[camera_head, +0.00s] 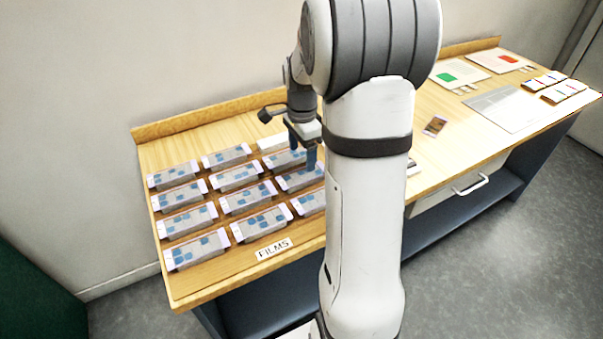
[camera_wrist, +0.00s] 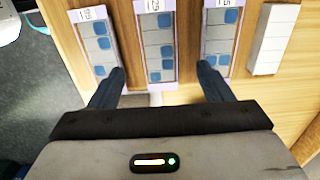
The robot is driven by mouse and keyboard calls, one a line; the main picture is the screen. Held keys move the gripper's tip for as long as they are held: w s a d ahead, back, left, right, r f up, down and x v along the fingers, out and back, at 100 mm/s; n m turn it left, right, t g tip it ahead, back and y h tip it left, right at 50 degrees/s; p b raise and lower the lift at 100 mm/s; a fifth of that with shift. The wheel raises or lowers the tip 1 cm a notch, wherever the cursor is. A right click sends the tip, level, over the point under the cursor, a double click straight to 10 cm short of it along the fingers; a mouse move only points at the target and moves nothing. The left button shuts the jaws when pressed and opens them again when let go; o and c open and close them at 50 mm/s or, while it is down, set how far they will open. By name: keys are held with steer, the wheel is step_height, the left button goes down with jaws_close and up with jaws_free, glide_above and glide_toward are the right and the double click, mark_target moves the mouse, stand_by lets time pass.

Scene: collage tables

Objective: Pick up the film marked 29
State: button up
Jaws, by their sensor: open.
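Several pale-framed films with grey and blue squares lie in rows on the wooden table (camera_head: 226,268). In the wrist view, the middle film (camera_wrist: 153,65) has a small turned label that seems to read 29. My gripper (camera_wrist: 160,69) is open, with one dark finger on each side of this film's near part. The film is not held; I cannot tell the height of the fingertips above it. Another film (camera_wrist: 101,45) lies to its left and one (camera_wrist: 220,40) to its right. In the head view, my gripper (camera_head: 304,158) is over the right part of the rows, and my arm hides some films.
A white segmented block (camera_wrist: 273,40) stands right of the films. A FILMS label (camera_head: 273,249) is at the table's front edge. Neighbouring films leave narrow gaps.

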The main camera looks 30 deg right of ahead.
mark_target(303, 175)
step_height(303, 175, down, 6)
steer(key=shift+d+r, duration=0.1)
steer(key=c, duration=1)
